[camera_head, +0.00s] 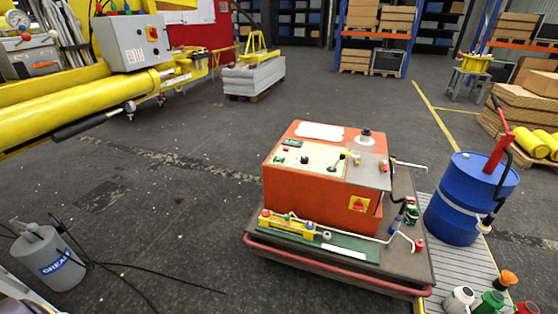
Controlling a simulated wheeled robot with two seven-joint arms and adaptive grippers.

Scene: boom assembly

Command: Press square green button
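An orange machine box (318,196) stands on a cart in the middle right of the head view. Its sloped top carries a cream control panel (325,162). A small green rectangular piece (293,143) sits at the panel's upper left, and a smaller green spot (281,158) lies below it. They are too small to tell which is the square green button, or whether it is pressed. A dark knob (304,160) and a black lever (338,161) are also on the panel. Neither of my grippers can be made out in the view.
The cart (404,262) has a red rim and carries a yellow-and-green fitting and pipes. A blue barrel (458,212) stands to its right, a grey grease can (50,258) at lower left. A yellow boom (85,98) spans the upper left. Floor left of the cart is mostly clear.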

